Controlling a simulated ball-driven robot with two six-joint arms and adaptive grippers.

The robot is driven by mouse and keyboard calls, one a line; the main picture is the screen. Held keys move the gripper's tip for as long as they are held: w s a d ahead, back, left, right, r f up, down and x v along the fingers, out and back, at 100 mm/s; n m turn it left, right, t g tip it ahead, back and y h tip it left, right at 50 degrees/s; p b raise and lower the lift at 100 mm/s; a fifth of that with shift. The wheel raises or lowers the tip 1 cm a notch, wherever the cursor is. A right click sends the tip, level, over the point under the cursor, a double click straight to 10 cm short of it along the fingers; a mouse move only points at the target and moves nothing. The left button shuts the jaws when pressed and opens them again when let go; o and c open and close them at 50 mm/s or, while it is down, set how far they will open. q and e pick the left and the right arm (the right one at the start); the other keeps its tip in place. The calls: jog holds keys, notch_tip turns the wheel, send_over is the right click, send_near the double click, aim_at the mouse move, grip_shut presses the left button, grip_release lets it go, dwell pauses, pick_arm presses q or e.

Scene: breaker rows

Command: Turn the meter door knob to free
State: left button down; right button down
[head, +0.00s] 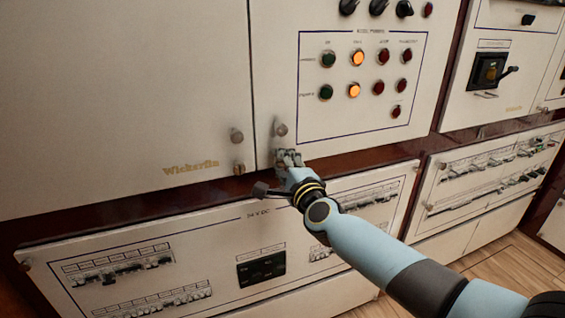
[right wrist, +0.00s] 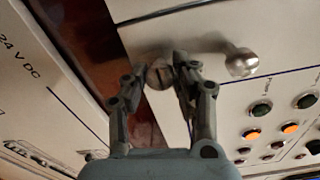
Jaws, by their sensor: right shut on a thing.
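The meter door knob (right wrist: 158,77) is a small round metal knob with a dark slot, near the edge of a cream panel in the right wrist view. The slot runs roughly up and down in that view. My right gripper (right wrist: 172,72) is shut on this knob, with a finger on each side. In the head view my right gripper (head: 288,158) is at the lower left corner of the lamp panel (head: 300,95) and hides most of the knob. My left gripper is in neither view.
A round metal knob (head: 281,129) sits just above the gripper; it also shows in the right wrist view (right wrist: 242,63). Two more knobs (head: 237,135) are on the neighbouring door (head: 120,90). A breaker panel labelled 24 V DC (head: 215,235) lies below my wrist.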

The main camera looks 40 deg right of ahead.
jog(key=c, duration=1)
grip_release()
jog(key=v, duration=1.2)
jog(key=shift+f, duration=0.1)
